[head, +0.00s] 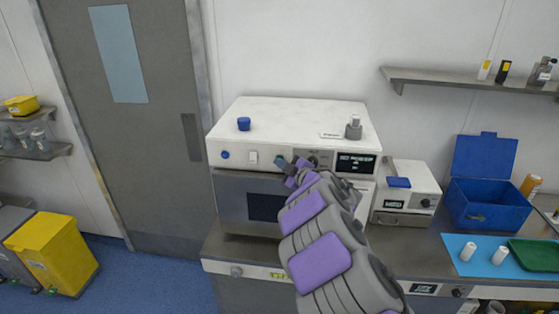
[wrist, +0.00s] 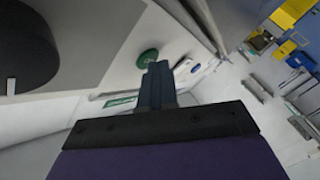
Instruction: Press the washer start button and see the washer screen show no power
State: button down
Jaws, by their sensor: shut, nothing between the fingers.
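The washer (head: 285,112) is a white-topped box with a steel front on the counter. Its front panel holds a small dark screen (head: 356,163) with pale text too small to read. My gripper (head: 283,163) is shut and empty at the middle of that panel, left of the screen. In the wrist view, the closed fingertips (wrist: 156,78) point at a round green button (wrist: 147,57), which they partly overlap; I cannot tell whether they touch it. A large black knob (wrist: 25,50) is to the left there. In the head view my gripper hides the button.
The panel also has a round blue button (head: 225,155) and a white switch (head: 253,157). A smaller white device (head: 406,190) stands right of the washer, then a blue bin (head: 488,203). A wall shelf (head: 465,82) is at upper right.

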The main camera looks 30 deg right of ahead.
jog(key=shift+s+a, duration=0.45)
jog(key=shift+s, duration=0.2)
jog(key=s+a, duration=0.1)
jog(key=s, duration=0.1)
jog(key=s+a+b, duration=0.1)
jog(key=s+a, duration=0.1)
dwell(0.6)
jog(key=shift+d+r, duration=0.1)
jog(key=shift+d, duration=0.05)
dwell(0.5)
